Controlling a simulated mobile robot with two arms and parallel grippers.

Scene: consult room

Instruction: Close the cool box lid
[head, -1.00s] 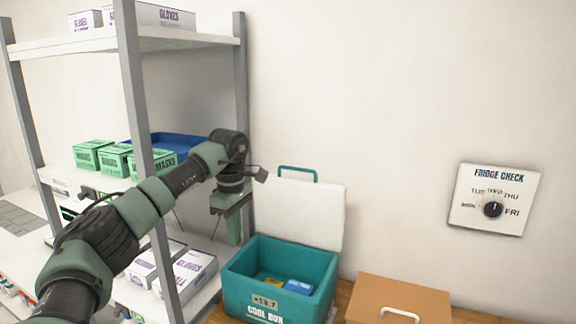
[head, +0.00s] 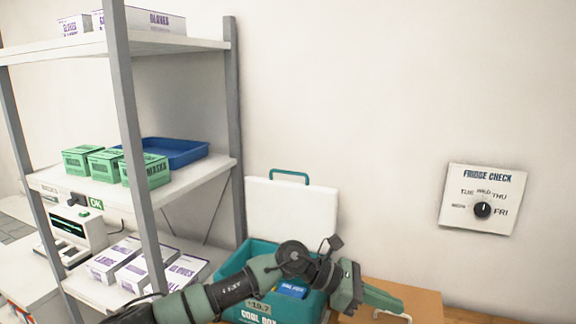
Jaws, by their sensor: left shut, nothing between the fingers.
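The teal cool box (head: 264,247) stands on a wooden surface at the lower middle of the head view. Its white lid (head: 292,212) stands upright and open at the back, with a teal handle (head: 289,173) on its top edge. A blue pack (head: 291,290) lies inside the box. My left gripper (head: 385,301) is shut and empty, at the right of the box, over the tan box. My left arm crosses in front of the cool box and hides much of its opening. My right gripper is not in view.
A metal shelf rack (head: 238,130) at left holds glove boxes, green mask boxes (head: 146,171) and a blue tray (head: 181,151). A fridge check dial (head: 482,209) hangs on the wall.

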